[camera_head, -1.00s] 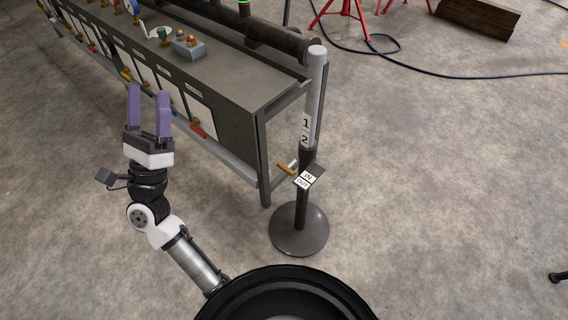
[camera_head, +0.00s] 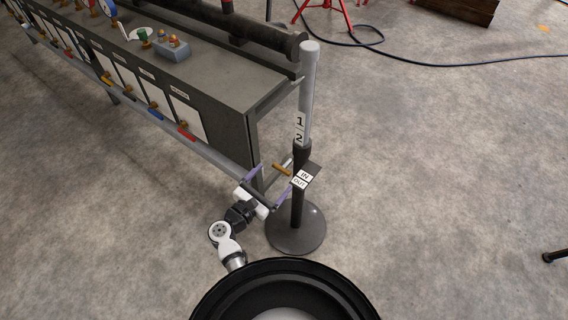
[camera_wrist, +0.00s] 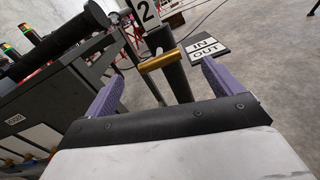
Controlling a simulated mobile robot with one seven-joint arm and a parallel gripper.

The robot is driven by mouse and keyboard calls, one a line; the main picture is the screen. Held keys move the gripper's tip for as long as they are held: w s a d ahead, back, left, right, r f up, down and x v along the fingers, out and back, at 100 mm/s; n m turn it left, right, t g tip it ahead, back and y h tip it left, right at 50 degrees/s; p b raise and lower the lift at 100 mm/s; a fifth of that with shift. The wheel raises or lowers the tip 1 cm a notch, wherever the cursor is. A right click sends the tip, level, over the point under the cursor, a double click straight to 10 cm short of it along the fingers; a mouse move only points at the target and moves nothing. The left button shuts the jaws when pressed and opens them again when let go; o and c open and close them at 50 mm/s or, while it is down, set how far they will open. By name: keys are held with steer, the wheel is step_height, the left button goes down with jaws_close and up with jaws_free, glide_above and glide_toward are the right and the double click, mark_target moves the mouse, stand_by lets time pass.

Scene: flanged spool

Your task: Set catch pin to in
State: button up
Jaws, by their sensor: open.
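The catch pin (camera_head: 281,169) is a brass-coloured bar on a short silver rod at the side of the black stand post (camera_head: 298,205). A small plate (camera_head: 302,178) beside it reads IN and OUT. In the wrist view the brass pin (camera_wrist: 161,62) lies crosswise in front of the post, between and beyond my fingertips. My gripper (camera_head: 268,183) is open with purple fingers and is close to the pin. In the wrist view my gripper (camera_wrist: 163,82) has one finger on each side of the pin, and contact cannot be told. The IN/OUT plate (camera_wrist: 207,48) is just past the right finger.
The post carries a grey upper tube (camera_head: 310,80) marked 1 and 2, on a round base (camera_head: 296,232). A long grey bench (camera_head: 215,85) with valves and panels stands close on the left. Open concrete floor lies to the right.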

mark_target(290, 159)
steer(key=p+x, duration=0.1)
steer(key=x, duration=0.6)
steer(key=c, duration=1.3)
steer(key=b+x, duration=0.1)
steer(key=x, duration=0.2)
steer(key=shift+w+f+b, duration=0.1)
steer(key=shift+w+b, duration=0.05)
steer(key=shift+b, duration=0.25)
steer(key=o, duration=1.3)
steer(key=shift+w, duration=0.1)
